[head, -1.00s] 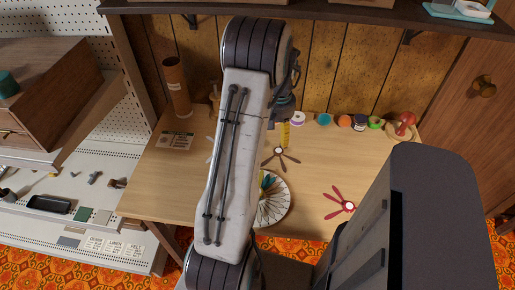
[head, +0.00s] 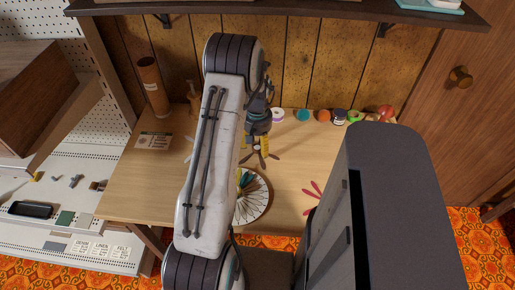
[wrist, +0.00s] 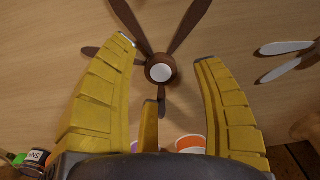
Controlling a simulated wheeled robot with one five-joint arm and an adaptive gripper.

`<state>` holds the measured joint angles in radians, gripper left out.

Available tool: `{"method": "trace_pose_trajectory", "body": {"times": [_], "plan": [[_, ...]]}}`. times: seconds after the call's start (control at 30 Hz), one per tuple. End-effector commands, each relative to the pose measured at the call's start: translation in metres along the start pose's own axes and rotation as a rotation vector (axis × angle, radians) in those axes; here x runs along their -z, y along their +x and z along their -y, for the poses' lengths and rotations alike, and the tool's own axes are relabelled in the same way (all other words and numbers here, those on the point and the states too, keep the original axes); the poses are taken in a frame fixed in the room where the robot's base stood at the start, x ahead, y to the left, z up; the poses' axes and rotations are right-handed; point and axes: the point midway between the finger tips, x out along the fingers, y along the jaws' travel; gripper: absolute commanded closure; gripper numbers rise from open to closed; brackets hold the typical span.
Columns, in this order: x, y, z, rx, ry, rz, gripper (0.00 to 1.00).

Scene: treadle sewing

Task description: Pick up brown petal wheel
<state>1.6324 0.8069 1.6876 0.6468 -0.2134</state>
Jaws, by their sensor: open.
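The brown petal wheel (head: 260,158) lies on the wooden table, its upper part partly covered by my gripper in the head view. In the wrist view the brown petal wheel (wrist: 126,17) shows its long brown petals and a pale round hub. My gripper (wrist: 164,52) is open, with one yellow finger on each side of the hub and nothing held between them. In the head view my gripper (head: 256,141) hangs right over the wheel. Whether the fingers touch the petals or table cannot be told.
A fan of swatches (head: 264,199) lies just in front of the wheel. A red petal wheel (head: 312,188) lies to the right, partly hidden by my body. Several spools, including a teal one (head: 303,115), line the back edge. A card (head: 154,141) lies at left.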

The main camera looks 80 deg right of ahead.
Motion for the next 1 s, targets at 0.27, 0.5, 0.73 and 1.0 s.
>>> {"method": "trace_pose_trajectory", "body": {"times": [0.27,0.5,0.73,1.0], "plan": [[-0.0004,0.0144,0.0004,0.000,-0.001,0.001,0.39],[-0.0003,0.0143,0.0005,0.000,-0.001,0.000,0.40],[-0.0002,0.0141,0.0005,0.000,-0.001,0.000,0.61],[-0.0003,0.0141,0.0005,0.000,-0.001,0.000,0.84]]}}
